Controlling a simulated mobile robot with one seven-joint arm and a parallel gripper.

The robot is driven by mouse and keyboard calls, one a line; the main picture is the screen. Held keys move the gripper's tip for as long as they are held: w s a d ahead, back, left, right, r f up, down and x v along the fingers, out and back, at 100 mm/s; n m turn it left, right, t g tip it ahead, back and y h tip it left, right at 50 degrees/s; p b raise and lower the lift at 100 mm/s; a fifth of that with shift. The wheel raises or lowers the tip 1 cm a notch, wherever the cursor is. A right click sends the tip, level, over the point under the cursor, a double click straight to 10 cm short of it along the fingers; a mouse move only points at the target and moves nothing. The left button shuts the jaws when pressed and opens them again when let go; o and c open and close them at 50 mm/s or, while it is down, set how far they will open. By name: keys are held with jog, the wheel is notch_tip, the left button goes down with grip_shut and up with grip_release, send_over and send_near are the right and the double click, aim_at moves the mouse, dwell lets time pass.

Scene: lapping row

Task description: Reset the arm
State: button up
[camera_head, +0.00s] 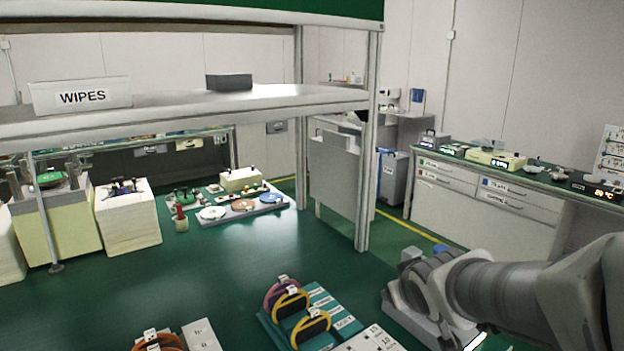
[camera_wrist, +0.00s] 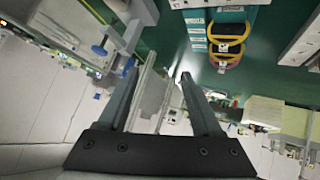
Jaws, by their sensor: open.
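My arm (camera_head: 520,290) reaches in from the right edge of the head view, low over the front right of the green bench. My gripper (camera_wrist: 158,78) shows in the wrist view with its two dark fingers spread apart and nothing between them. In the head view its fingers cannot be made out.
A teal rack (camera_head: 268,326) holds yellow and purple rings near the bench front, left of my arm. A grey device (camera_head: 398,312) stands close beside the arm, partly hidden. A shelf post (camera_head: 366,200) rises behind. The bench middle (camera_head: 180,275) is clear.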

jog(key=s+a+r+m+g+p, duration=0.1)
jog(key=s+r+g, duration=0.1)
jog(key=s, duration=0.7)
jog(key=s+a+r+m+g+y+p, duration=0.1)
jog(key=s+r+g, duration=0.1)
jog(key=s, duration=0.8)
jog(key=shift+r+m+p, duration=0.3)
jog(key=shift+r, duration=0.45)
jog(key=shift+w, duration=0.1)
jog(key=shift+c, duration=1.4)
jog(key=shift+a, duration=0.15)
jog(key=shift+a, duration=0.1)
